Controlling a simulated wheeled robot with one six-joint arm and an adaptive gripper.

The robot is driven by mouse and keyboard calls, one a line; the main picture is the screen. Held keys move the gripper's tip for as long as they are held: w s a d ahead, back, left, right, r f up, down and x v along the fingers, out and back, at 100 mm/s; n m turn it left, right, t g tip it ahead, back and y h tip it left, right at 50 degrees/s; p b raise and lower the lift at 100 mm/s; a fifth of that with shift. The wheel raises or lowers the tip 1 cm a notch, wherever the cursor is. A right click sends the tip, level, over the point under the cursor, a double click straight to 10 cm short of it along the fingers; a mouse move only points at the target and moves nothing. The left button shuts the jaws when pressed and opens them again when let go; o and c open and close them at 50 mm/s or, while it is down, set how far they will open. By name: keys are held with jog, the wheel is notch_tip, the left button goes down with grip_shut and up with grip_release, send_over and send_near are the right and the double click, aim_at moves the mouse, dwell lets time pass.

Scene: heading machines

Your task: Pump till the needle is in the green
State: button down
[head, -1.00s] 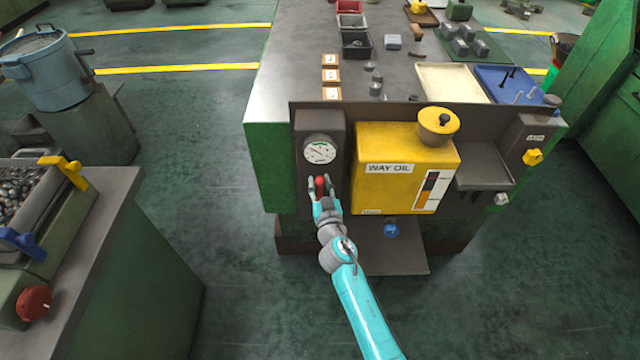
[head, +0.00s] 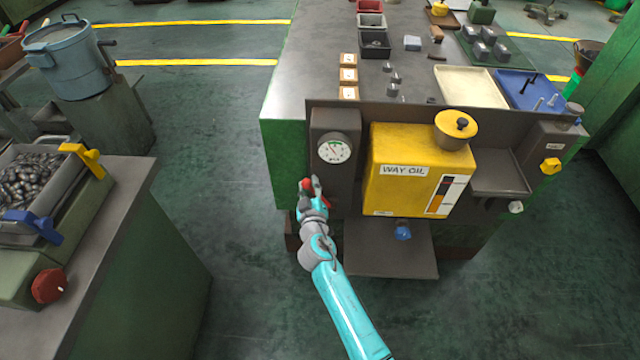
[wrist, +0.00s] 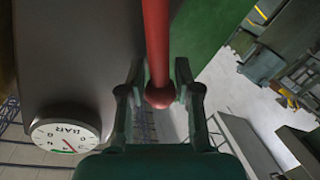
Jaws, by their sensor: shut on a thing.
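A red pump lever (wrist: 156,40) with a round knob (wrist: 160,96) runs down between my fingers in the wrist view. My gripper (wrist: 158,90) is shut on it near the knob. In the head view my gripper (head: 313,188) and the red knob (head: 305,184) are at the left edge of the dark panel, below and left of the gauge. The round white BAR gauge (head: 334,149) has a red needle leaning to the upper left; its green band looks to be near the top, right of the needle. The gauge appears upside down in the wrist view (wrist: 64,134).
A yellow WAY OIL tank (head: 405,190) is fixed right of the gauge, with a blue knob (head: 403,231) below. A grey shelf (head: 500,180) sticks out further right. A bench (head: 140,215) with a parts bin is at left. Open floor lies between.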

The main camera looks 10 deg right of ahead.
jog(key=shift+w+a+f+n+g+h, duration=0.15)
jog(key=shift+w+a+f+n, duration=0.1)
jog(key=shift+a+f+n, duration=0.45)
jog(key=shift+w+a+f+n+g+h, duration=0.1)
jog(key=shift+w+a+f+n+h, duration=0.15)
jog(key=shift+a+f+n, duration=0.5)
jog(key=shift+w+a+f+n+g+h, duration=0.15)
jog(key=shift+w+a+f+n, duration=0.1)
jog(key=shift+a+f+n, duration=0.5)
jog(key=shift+d+r, duration=0.1)
jog(key=shift+r, duration=0.15)
jog(key=c, duration=1.1)
grip_release()
jog(key=shift+s+f, duration=0.1)
jog(key=shift+s, duration=0.05)
jog(key=v, duration=1.1)
jog(key=shift+s, duration=0.4)
